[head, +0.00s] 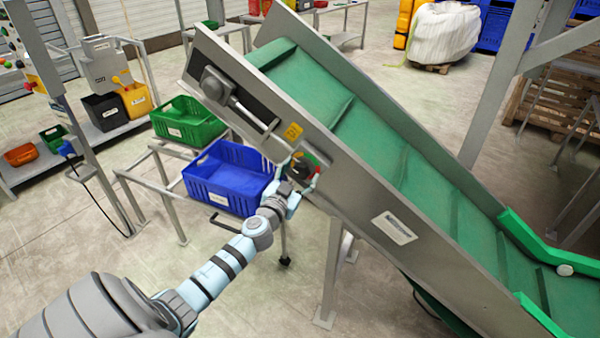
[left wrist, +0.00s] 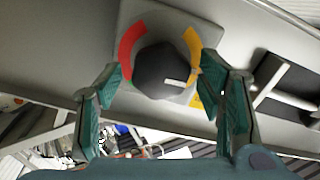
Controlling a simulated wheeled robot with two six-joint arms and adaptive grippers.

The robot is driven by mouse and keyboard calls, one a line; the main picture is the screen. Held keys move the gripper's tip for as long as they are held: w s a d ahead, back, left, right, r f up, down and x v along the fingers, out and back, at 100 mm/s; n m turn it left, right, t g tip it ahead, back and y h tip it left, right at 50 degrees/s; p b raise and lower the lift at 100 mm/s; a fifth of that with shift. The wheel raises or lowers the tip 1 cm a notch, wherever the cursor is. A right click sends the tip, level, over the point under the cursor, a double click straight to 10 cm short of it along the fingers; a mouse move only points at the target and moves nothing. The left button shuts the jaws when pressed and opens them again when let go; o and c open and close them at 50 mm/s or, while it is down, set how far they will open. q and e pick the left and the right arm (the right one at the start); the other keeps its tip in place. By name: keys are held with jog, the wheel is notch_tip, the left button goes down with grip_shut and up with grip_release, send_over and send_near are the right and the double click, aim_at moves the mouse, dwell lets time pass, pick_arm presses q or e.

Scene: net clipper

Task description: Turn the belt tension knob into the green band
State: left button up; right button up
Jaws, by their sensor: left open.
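The belt tension knob (left wrist: 155,66) is a dark round knob on a grey plate in the left wrist view. Its white pointer mark (left wrist: 174,82) points right, near the lower end of the yellow-orange band (left wrist: 192,48). A red band (left wrist: 131,42) curves on the knob's left. My left gripper (left wrist: 161,76) is open, with one green-padded finger on each side of the knob; contact is not clear. In the head view my left gripper (head: 296,186) is at the small knob plate on the conveyor's side. My right gripper is not in view.
The inclined conveyor (head: 365,185) has a green belt and grey metal sides. A blue crate (head: 214,191) on a stand is close to my left forearm. A green crate (head: 184,130) stands behind it.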

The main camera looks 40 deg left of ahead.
pick_arm(q)
jog(key=shift+c, duration=0.6)
jog(key=c, duration=1)
jog(key=shift+m, duration=0.3)
jog(key=m, duration=0.9)
jog(key=shift+f, duration=0.1)
jog(key=m, duration=0.4)
jog(key=shift+m, duration=0.3)
jog(key=shift+f+m, duration=0.1)
jog(key=shift+m, duration=2)
